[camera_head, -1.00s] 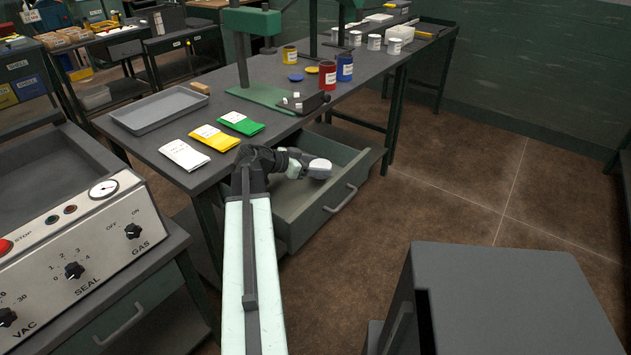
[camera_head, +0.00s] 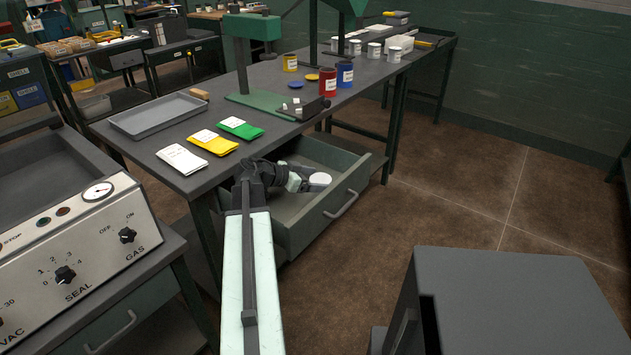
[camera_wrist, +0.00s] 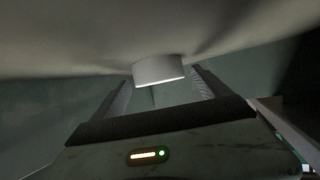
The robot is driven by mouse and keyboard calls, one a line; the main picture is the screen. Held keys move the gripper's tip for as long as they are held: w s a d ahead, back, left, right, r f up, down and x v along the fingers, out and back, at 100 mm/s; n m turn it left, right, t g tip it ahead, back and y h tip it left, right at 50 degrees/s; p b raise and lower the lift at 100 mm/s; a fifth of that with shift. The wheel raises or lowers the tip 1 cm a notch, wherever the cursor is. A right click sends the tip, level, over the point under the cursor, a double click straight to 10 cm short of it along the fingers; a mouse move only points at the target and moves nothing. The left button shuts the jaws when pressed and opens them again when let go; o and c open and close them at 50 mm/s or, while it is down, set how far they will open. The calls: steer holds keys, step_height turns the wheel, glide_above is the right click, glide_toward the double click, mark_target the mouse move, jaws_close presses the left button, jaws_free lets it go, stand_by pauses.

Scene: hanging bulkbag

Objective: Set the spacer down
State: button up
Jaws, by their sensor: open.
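The spacer, a short white cylinder (camera_head: 320,179), is inside the open drawer (camera_head: 343,199) under the workbench. In the wrist view the spacer (camera_wrist: 160,71) stands on the pale drawer floor, between and just beyond the finger ends. My gripper (camera_head: 310,181) reaches down into the drawer. In the wrist view my gripper (camera_wrist: 163,82) is open, with one finger on each side of the spacer and a visible gap on both sides. The underside of the spacer and its exact contact with the floor are hard to make out.
The workbench (camera_head: 280,75) above the drawer carries a grey tray (camera_head: 158,114), white, yellow and green packets (camera_head: 213,142), cans (camera_head: 328,80) and a green press (camera_head: 252,28). A control panel (camera_head: 75,255) stands at left.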

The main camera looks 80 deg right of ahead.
steer(key=p+v, duration=0.3)
steer(key=v, duration=0.4)
steer(key=shift+a+r, duration=0.1)
steer(key=shift+r, duration=0.05)
steer(key=shift+w+a, duration=0.15)
steer(key=shift+w, duration=0.05)
